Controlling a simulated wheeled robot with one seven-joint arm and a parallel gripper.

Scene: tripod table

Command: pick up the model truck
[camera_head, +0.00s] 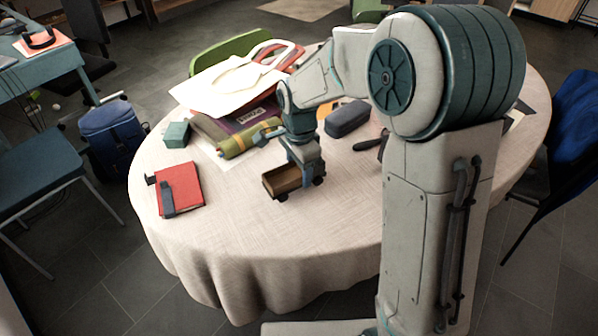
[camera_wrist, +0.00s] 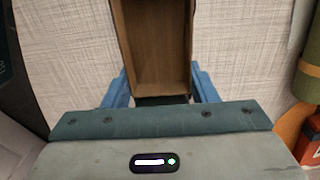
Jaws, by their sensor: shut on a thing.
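The model truck (camera_head: 283,181) has an open brown box bed and dark wheels. It is at the front middle of the round table, under my gripper (camera_head: 304,164). In the wrist view the brown bed (camera_wrist: 155,45) of the truck lies between the blue fingers of my gripper (camera_wrist: 164,92), which is shut on the truck. The truck's front part is mostly hidden by my gripper. I cannot tell whether its wheels touch the cloth.
A red book (camera_head: 182,186) with a dark object on it lies to the left. A green roll (camera_head: 240,140), a teal box (camera_head: 177,134), stacked papers (camera_head: 228,88) and a dark case (camera_head: 347,118) lie behind. The cloth (camera_head: 240,235) in front is clear.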

